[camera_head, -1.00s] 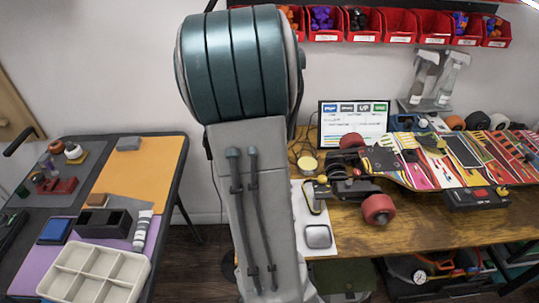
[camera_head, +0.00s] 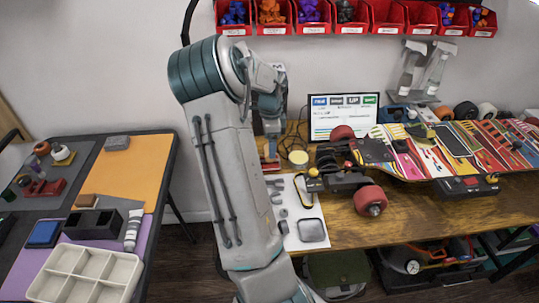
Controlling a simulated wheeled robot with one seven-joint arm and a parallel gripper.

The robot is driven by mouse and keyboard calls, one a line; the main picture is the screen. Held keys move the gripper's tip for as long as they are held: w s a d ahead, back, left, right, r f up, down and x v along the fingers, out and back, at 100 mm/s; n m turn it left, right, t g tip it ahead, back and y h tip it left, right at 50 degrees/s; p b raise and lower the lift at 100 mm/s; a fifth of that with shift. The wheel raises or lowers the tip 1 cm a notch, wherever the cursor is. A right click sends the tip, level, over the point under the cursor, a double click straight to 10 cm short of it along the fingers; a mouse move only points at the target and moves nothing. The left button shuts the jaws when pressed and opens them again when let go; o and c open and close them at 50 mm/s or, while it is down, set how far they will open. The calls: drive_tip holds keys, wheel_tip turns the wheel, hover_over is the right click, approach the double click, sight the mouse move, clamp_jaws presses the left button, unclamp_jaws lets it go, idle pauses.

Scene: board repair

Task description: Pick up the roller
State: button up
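My arm rises in front of the wooden workbench (camera_head: 400,226) and bends down at its left part. My gripper (camera_head: 270,140) points down there, partly hidden by my own arm; its fingers are too small and dark to tell open or shut. A small red-and-grey item (camera_head: 269,166) shows just below it at the bench's left end. I cannot tell whether that is the roller, or whether the gripper touches it. No other thing is clearly recognisable as the roller.
A screen (camera_head: 342,115) stands behind. A left table holds a compartment tray (camera_head: 85,275). Red bins (camera_head: 312,18) hang above.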

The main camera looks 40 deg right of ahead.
drive_tip(key=shift+w+a+f, duration=0.1)
drive_tip(key=shift+a+f, duration=0.05)
drive_tip(key=shift+f, duration=3.05)
drive_tip(key=c, duration=1.2)
